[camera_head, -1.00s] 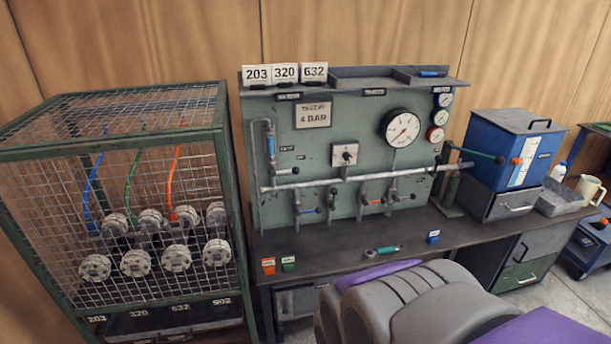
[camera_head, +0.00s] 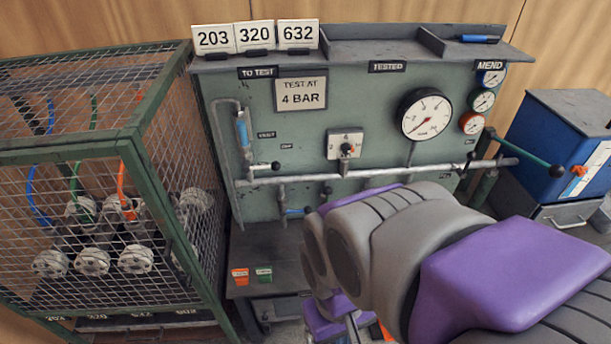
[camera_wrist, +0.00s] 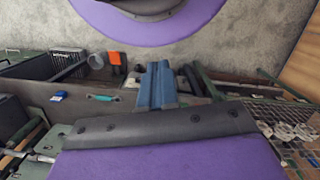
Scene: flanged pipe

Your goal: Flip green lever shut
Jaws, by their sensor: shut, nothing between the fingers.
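A long lever with a green grip and black ball end (camera_head: 525,154) sticks out at the right end of the test panel, slanting down to the right in front of the blue box. Small valve levers sit along the grey pipe (camera_head: 350,174); a blue-handled one (camera_head: 297,211) shows, while others are hidden behind my arm. I cannot tell whether a green one is among those hidden. My gripper (camera_wrist: 157,85) shows in the wrist view as two blue fingers side by side, shut and empty. In the head view my arm hides it. No contact with a lever is visible.
A wire cage (camera_head: 100,190) with flanged parts stands at the left. The panel (camera_head: 290,135) carries gauges and number cards. The bench (camera_head: 255,245) holds orange and green tags. A blue box (camera_head: 565,150) stands at the right. A teal tool (camera_wrist: 103,98) lies on the bench.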

